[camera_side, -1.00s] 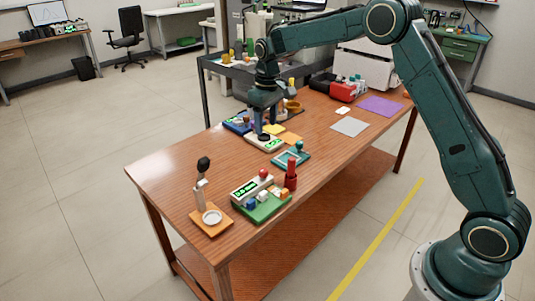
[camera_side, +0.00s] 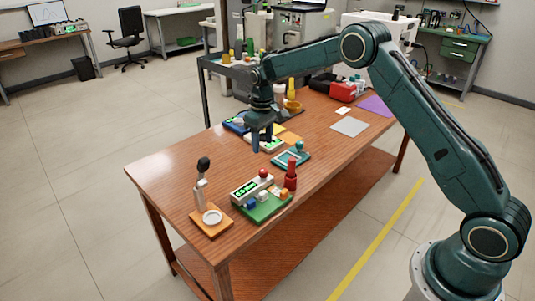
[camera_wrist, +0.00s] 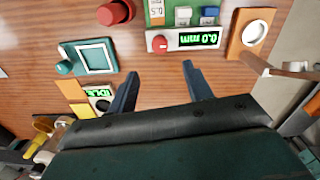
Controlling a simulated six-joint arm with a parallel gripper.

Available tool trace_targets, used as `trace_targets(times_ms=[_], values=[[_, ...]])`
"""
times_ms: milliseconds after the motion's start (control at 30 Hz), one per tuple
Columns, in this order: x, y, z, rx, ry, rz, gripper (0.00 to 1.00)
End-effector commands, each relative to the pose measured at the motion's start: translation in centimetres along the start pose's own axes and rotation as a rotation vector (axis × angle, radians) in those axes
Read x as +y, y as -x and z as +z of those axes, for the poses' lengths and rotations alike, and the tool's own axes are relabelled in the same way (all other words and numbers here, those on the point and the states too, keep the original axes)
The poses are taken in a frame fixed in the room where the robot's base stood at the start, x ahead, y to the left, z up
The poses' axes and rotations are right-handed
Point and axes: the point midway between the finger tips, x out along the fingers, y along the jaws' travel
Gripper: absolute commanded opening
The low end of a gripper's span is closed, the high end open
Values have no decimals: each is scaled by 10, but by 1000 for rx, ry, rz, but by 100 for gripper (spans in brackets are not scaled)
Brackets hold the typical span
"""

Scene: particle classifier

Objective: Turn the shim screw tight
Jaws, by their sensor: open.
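A white box (camera_wrist: 188,41) with a green "0.0 mm" display carries a red knob (camera_wrist: 160,43) at one end. In the side view this box (camera_side: 242,194) and its red knob (camera_side: 263,173) stand toward the near end of the table. I cannot tell for certain which part is the shim screw. My gripper (camera_side: 262,146) points down above the table, farther back than the box. In the wrist view my gripper (camera_wrist: 158,70) has its fingers apart with only bare wood between them. It touches nothing that I can see.
A red post (camera_side: 290,175) and a green board (camera_side: 262,214) with small blocks stand close to the box. A teal tray (camera_wrist: 110,70), an "IDLE" display unit (camera_wrist: 97,92) and an orange stand (camera_side: 206,232) are nearby. Bare wood (camera_side: 215,160) lies at the left.

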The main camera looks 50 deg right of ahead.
Motion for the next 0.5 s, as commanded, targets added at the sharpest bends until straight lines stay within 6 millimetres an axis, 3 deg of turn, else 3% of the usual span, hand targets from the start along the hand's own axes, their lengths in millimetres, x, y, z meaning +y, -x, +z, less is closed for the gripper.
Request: trace_targets(times_ms=[500], values=[[0, -79, 1, -3, 0, 0, 51]])
